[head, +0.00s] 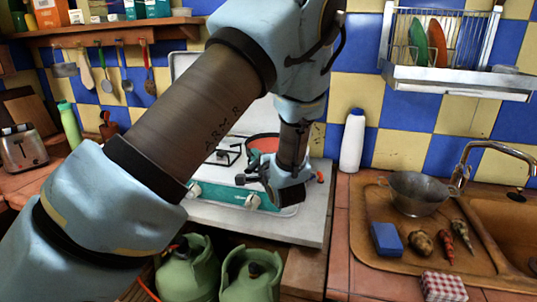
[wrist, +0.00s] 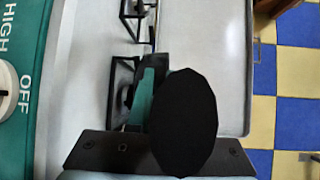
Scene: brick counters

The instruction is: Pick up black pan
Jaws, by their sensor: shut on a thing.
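A round pan-like thing (head: 264,144) with a dark rim and reddish inside shows above the stove in the head view, partly hidden behind my arm. My gripper (head: 258,178) is low over the front of the stove. In the wrist view, a black oval thing (wrist: 183,122) fills the space in front of my gripper (wrist: 150,145), which is shut on it. It looks like part of the black pan, but which part is unclear. The fingertips are largely hidden behind it.
A white bottle (head: 352,141) stands close on the right. A sink counter with a metal colander (head: 418,194) lies further right. Green gas bottles (head: 250,278) stand below.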

